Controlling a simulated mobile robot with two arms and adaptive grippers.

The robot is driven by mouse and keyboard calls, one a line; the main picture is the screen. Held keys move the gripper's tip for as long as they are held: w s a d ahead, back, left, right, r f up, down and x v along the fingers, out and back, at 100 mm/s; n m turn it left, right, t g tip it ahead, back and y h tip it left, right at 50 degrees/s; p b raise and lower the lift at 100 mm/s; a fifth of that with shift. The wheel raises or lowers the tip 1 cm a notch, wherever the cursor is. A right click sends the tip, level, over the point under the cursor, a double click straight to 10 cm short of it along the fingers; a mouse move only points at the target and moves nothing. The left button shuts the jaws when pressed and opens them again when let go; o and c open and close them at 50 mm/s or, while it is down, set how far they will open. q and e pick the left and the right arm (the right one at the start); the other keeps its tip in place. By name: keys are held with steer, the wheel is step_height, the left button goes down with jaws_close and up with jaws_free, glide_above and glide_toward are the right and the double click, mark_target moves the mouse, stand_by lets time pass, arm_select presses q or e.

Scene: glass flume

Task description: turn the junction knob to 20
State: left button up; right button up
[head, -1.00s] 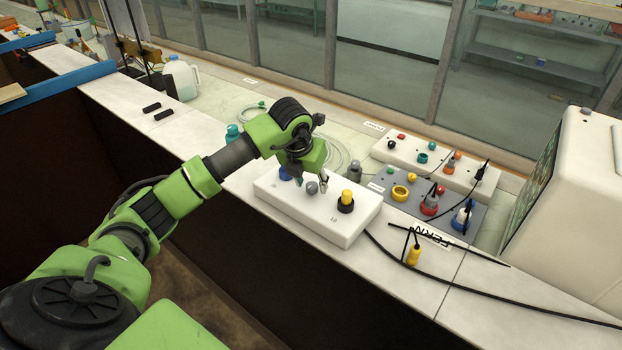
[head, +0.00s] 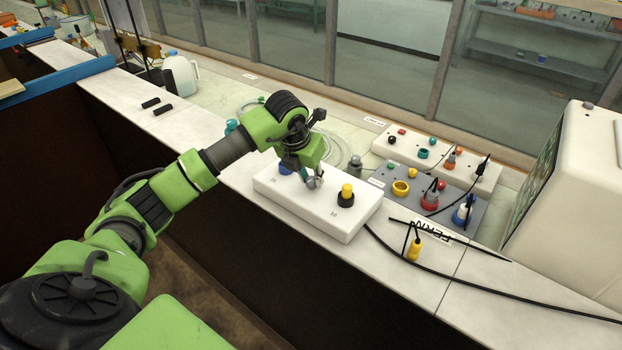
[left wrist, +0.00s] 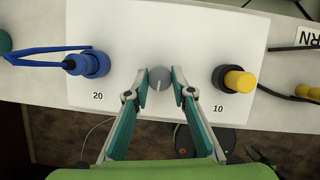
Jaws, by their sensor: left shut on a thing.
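The white junction box (head: 330,222) lies on the bench. In the left wrist view its face (left wrist: 160,30) carries the mark "20" beside the blue plug (left wrist: 90,65) at left and "10" beside the yellow plug (left wrist: 236,80) at right. The small grey knob (left wrist: 160,75) sits between them, with a pale line toward the picture's bottom, slightly left. My left gripper (head: 313,182) has come down at the knob, and its fingers (left wrist: 160,82) are shut on the knob's two sides. In the head view the fingers largely hide the knob. My right gripper is not in view.
A grey panel (head: 408,207) with coloured sockets and a white connector strip (head: 410,150) lie behind the box. A black cable (head: 480,297) and a yellow plug (head: 414,250) lie to the right. A large white case (head: 575,200) stands far right.

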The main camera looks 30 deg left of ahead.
arm_select(q)
steer(key=m+h+b, duration=0.1)
steer(key=m+b, duration=0.1)
steer(key=m, duration=0.1)
steer(key=shift+a, duration=0.2)
steer(key=m+h+b, duration=0.1)
steer(key=m+b, duration=0.1)
steer(key=m, duration=0.1)
steer(key=shift+w+m+h, duration=0.1)
steer(key=shift+m+h, duration=0.2)
steer(key=shift+m, duration=0.1)
steer(key=m, duration=0.2)
steer(key=m+g+h, duration=0.1)
steer(key=m, duration=0.1)
steer(key=shift+w+a+r+g, duration=0.1)
steer(key=shift+a+r+g, duration=0.05)
steer(key=shift+g, duration=0.15)
steer(key=m+g, duration=0.1)
steer(key=m, duration=0.2)
steer(key=m+h, duration=0.1)
steer(key=m, duration=0.2)
steer(key=shift+w+g+b, duration=0.1)
steer(key=shift+g+b, duration=0.2)
steer(key=shift+g, duration=0.1)
steer(key=o, duration=1.1)
